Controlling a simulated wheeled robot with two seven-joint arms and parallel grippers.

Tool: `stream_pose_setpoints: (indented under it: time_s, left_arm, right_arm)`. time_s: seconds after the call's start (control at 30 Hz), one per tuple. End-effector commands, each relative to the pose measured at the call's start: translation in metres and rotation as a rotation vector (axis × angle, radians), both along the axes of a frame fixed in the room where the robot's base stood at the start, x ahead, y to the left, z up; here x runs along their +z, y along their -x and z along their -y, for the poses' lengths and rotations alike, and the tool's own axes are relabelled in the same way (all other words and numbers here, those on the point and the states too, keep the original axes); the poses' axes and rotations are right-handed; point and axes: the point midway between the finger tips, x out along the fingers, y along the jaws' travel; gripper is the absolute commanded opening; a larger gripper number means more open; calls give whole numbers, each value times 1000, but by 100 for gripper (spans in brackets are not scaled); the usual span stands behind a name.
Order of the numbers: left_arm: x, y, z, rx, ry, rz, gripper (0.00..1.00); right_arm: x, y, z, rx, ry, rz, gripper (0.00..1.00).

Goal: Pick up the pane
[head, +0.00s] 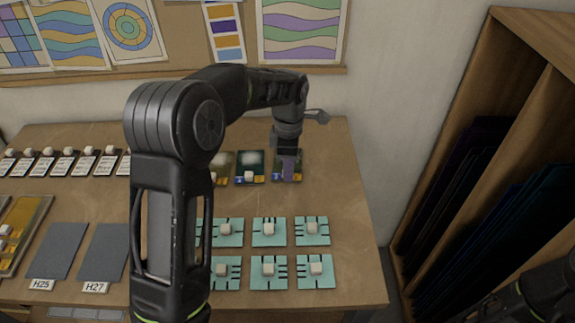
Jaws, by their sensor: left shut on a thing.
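My left gripper (288,150) reaches over the back right of the table and is shut on a pane (290,168), a small dark, partly purple piece at the right end of a short row. The fingertips and the grip point are small and dark, and whether the pane is lifted off the table cannot be told. Two similar dark pieces, one (250,167) with a white knob, lie to its left. Part of my right arm shows at the lower right; its gripper is not in view.
Several teal tiles (312,231) with white knobs lie in two rows in front. Labelled grey plates (60,250) and a yellow-edged tray (22,235) are at left. A row of labelled cards (88,163) lies behind them. A wooden rack (535,40) stands right of the table.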

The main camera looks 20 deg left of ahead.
Motion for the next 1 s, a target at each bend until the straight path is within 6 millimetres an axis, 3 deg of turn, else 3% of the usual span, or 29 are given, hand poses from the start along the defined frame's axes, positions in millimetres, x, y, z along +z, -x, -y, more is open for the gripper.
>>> stream_pose_setpoints:
  time_s: [0.47,1.0]
  left_arm:
    - [6,-1,0,0,0,3,0]
    - [94,-1,0,0,-1,3,0]
  right_arm:
    - [-1,0,0,0,0,0,36]
    - [-11,-2,-1,2,-3,4,36]
